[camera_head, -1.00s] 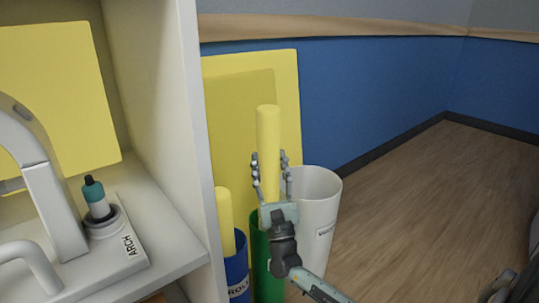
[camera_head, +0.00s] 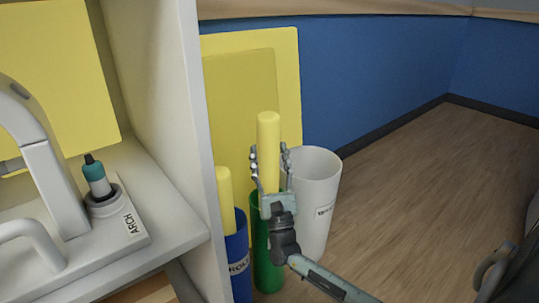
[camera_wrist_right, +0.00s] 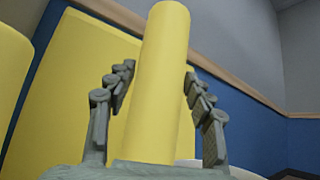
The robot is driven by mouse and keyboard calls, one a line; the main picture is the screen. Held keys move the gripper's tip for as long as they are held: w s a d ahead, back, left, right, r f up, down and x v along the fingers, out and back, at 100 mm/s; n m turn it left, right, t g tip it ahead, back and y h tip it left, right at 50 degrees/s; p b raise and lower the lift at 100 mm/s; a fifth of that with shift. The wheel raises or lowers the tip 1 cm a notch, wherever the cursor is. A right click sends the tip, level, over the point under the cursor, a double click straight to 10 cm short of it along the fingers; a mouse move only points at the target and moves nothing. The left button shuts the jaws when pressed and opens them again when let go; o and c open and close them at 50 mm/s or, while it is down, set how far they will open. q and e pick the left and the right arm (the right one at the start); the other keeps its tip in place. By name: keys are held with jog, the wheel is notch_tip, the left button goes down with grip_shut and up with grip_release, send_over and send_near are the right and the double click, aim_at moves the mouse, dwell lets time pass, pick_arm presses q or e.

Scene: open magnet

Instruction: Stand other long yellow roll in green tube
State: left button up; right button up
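A long yellow roll (camera_head: 268,150) stands upright above the green tube (camera_head: 268,268), between the fingers of my right gripper (camera_head: 270,160). The gripper's palm hides the roll's lower end and part of the tube's mouth. In the right wrist view the roll (camera_wrist_right: 157,85) rises between the fingers (camera_wrist_right: 158,78), which look slightly spread, with a small gap beside the roll. Another yellow roll (camera_head: 225,200) stands in the blue tube (camera_head: 238,260) to the left. My left gripper is not in view.
A white bin (camera_head: 318,210) stands right beside the green tube. Yellow boards (camera_head: 285,75) lean on the blue wall behind. A white cabinet (camera_head: 165,120) closes off the left.

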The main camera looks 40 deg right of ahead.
jog(key=shift+o, duration=1.2)
jog(key=shift+f, duration=0.1)
jog(key=v, duration=1.1)
jog(key=shift+s+f, duration=0.2)
jog(key=shift+s, duration=0.15)
jog(key=shift+a, duration=0.15)
